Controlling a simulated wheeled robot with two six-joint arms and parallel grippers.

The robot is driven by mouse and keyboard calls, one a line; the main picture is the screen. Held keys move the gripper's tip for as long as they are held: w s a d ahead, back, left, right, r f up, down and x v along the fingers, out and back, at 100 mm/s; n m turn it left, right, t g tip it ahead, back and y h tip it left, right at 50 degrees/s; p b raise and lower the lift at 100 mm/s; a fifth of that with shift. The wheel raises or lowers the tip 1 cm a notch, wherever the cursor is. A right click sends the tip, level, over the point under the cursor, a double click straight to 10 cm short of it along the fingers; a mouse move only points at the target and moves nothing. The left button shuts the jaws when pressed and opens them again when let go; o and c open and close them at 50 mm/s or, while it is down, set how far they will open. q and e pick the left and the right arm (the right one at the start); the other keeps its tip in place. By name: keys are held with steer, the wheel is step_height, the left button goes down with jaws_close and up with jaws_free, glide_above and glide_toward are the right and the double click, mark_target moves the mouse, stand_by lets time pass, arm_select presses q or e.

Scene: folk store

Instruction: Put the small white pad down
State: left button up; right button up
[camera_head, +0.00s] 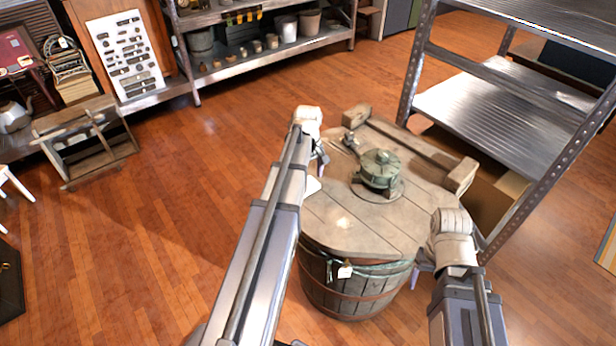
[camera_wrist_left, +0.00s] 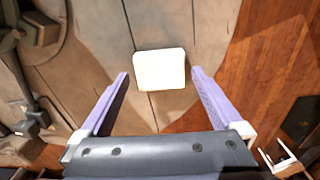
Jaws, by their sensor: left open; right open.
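The small white pad (camera_head: 312,185) is at the left part of the barrel's wooden top (camera_head: 340,225), near its edge, partly hidden by my left arm. In the left wrist view the pad (camera_wrist_left: 160,70) appears flat over the boards, between the fingertips of my left gripper (camera_wrist_left: 160,75). Narrow gaps show on both sides of it, so the gripper is open around it. In the head view my left gripper (camera_head: 320,162) is mostly hidden behind its wrist. My right gripper (camera_head: 418,274) is at the barrel's right side, mostly hidden by its own wrist; it is open.
A green round metal device (camera_head: 380,169) stands on the barrel top, beside a wooden bar (camera_head: 415,147) along the back. A metal shelf rack (camera_head: 500,115) stands close behind on the right. Open wooden floor (camera_head: 170,240) lies to the left.

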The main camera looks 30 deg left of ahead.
mark_target(308, 185)
arm_select(q)
step_height(308, 185, up, 9)
steer(key=p, duration=0.8)
steer(key=shift+r, duration=0.2)
steer(key=shift+f, duration=0.15)
step_height(308, 185, down, 12)
steer(key=b, duration=1.2)
steer(key=shift+f, duration=0.2)
step_height(308, 185, up, 11)
steer(key=p, duration=1)
steer(key=shift+d+f, duration=0.15)
steer(key=shift+d, duration=0.05)
stand_by(1.3)
